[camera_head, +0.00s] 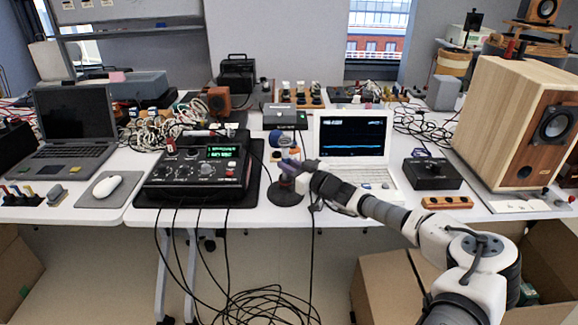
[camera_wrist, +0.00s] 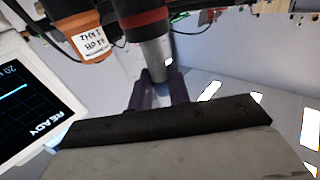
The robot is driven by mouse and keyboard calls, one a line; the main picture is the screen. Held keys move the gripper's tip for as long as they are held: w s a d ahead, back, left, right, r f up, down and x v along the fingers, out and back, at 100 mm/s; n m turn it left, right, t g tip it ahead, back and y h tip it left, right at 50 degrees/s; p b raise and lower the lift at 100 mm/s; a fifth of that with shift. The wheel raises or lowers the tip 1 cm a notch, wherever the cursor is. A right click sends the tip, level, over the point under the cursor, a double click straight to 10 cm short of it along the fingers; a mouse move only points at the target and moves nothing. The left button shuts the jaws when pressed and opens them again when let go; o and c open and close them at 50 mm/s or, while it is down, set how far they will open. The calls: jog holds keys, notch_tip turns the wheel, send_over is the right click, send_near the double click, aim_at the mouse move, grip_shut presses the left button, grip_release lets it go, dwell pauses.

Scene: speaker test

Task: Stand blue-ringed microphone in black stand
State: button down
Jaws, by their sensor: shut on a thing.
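My gripper (camera_wrist: 158,92) is shut on the slim silver end of a dark cylinder with a red ring (camera_wrist: 145,22), which looks like a microphone. No blue ring shows on it in the wrist view. In the head view my gripper (camera_head: 290,168) is low over the table, above a round black base (camera_head: 285,195) that looks like the black stand. The fingers hide part of the stand, and I cannot tell whether the held thing touches it. An orange cylinder with a white label (camera_wrist: 82,35) is beside the held thing in the wrist view.
A black measuring box (camera_head: 195,170) on a dark mat stands left of my gripper. A white laptop (camera_head: 352,150) is close on the right, with a black box (camera_head: 432,173) and a wooden speaker (camera_head: 515,125) beyond. Cables (camera_head: 265,305) lie on the floor.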

jog(key=shift+f+b, duration=0.35)
jog(key=shift+b, duration=0.1)
dwell(0.3)
jog(key=c, duration=1.2)
grip_release()
jog(key=shift+c, duration=0.2)
